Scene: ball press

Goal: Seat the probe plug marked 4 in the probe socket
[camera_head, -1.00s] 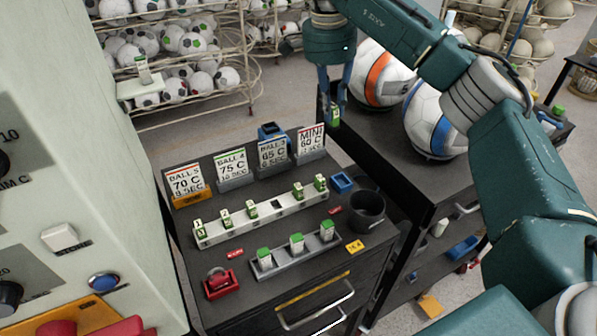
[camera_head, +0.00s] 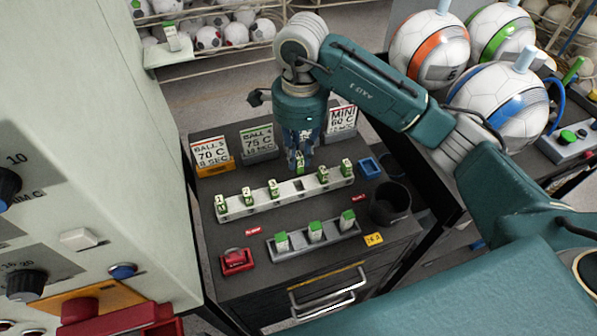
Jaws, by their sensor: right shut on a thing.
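My right gripper (camera_head: 299,157) points down over the back of the dark cabinet top, shut on a small green-and-white plug (camera_head: 299,163). I cannot read the plug's number. It is just above and behind a gap in the long white rack (camera_head: 262,203), which bears several green-and-white plugs (camera_head: 274,188); I cannot tell whether it touches the rack. A similar green-topped piece (camera_head: 171,37) stands upright on a pale bracket (camera_head: 167,53) on the machine's side at upper left. I cannot tell for sure whether this bracket is the probe socket. My left gripper is not in view.
Label cards (camera_head: 211,153) stand along the cabinet's back edge, partly behind my right gripper. A grey rack (camera_head: 298,245) with green-topped pieces, a black cup (camera_head: 390,204), a blue block (camera_head: 370,168) and a red device (camera_head: 237,262) are nearby. Large balls (camera_head: 429,50) stand on the right.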

